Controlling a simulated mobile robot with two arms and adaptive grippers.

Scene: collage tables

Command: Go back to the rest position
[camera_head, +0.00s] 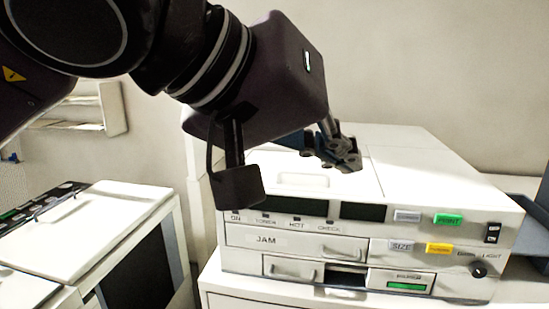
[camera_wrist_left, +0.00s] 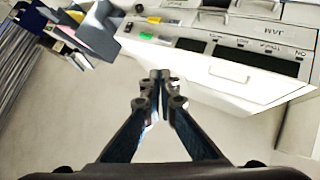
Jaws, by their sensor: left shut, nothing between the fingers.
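My left gripper (camera_head: 338,158) comes in from the upper left in the head view and hangs in front of and above a white copier (camera_head: 470,185). In the left wrist view its fingers (camera_wrist_left: 160,80) are shut together with nothing between them. The copier's front panel also shows upside down in the wrist view (camera_wrist_left: 225,30), with the gripper apart from it as far as I can see. My right gripper is not in view.
The copier front has a green button (camera_head: 447,219), a yellow button (camera_head: 439,249), a JAM drawer (camera_head: 295,245) and a dark knob (camera_head: 478,270). Another white machine (camera_head: 85,225) stands at the left. A wall shelf (camera_head: 112,108) is behind it. Blue-grey parts (camera_wrist_left: 98,32) show beside the copier.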

